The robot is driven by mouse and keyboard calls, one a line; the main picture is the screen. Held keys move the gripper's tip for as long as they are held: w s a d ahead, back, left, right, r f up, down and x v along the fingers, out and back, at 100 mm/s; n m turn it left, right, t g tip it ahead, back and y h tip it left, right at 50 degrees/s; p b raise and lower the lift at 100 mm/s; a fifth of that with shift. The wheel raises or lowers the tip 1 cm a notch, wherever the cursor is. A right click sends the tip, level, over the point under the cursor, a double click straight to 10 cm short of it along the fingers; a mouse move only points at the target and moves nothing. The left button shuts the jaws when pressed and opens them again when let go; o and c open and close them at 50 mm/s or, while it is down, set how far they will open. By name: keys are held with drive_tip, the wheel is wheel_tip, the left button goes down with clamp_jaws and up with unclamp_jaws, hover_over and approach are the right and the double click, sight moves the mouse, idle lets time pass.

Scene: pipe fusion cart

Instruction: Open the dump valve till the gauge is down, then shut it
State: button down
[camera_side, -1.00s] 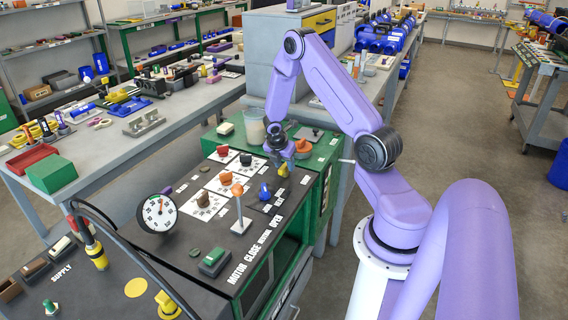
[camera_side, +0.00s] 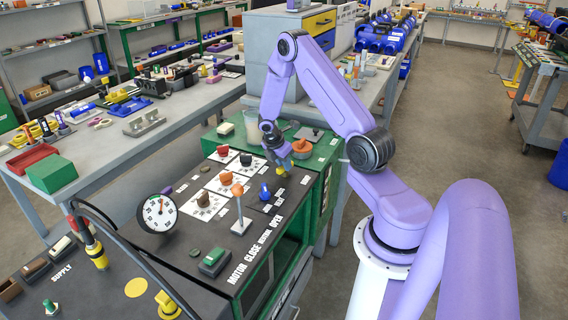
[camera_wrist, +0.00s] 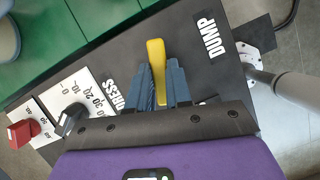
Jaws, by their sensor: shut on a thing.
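The dump valve's yellow handle (camera_wrist: 156,70) stands between my fingers in the wrist view, beside the DUMP label (camera_wrist: 211,38). My gripper (camera_wrist: 162,88) is shut on it, one blue-grey finger on each side. In the side view my gripper (camera_side: 283,160) is low over the far right end of the dark panel, and its fingers hide most of the handle. The round white gauge (camera_side: 158,213) stands tilted at the panel's left; its needle is too small to read surely.
Several knobs on white dial plates, including a red knob (camera_side: 222,151), lie left of my gripper. An orange-topped lever (camera_side: 238,192) stands upright nearer the front. An orange round part (camera_side: 302,147) sits just behind my gripper. A black hose (camera_side: 125,240) arches at the front left.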

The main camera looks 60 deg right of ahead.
drive_tip(key=m+g, duration=0.1)
drive_tip(key=m, duration=0.2)
drive_tip(key=m+g+y, duration=0.1)
drive_tip(key=m, duration=0.2)
drive_tip(key=shift+w+d+m, duration=0.1)
drive_tip(key=shift+w+m, duration=0.05)
drive_tip(key=shift+m, duration=0.15)
drive_tip(key=m+y, duration=0.1)
drive_tip(key=m, duration=0.2)
drive_tip(key=m+g+y, duration=0.1)
drive_tip(key=m, duration=0.2)
drive_tip(key=shift+d+m+y, duration=0.15)
drive_tip(key=shift+m+y, duration=0.15)
drive_tip(key=c, duration=1)
unclamp_jaws()
drive_tip(key=shift+c, duration=0.2)
drive_tip(key=d+v, duration=0.1)
drive_tip(key=v, duration=1.6)
drive_tip(key=shift+w+a, duration=0.3)
drive_tip(key=shift+a, duration=0.1)
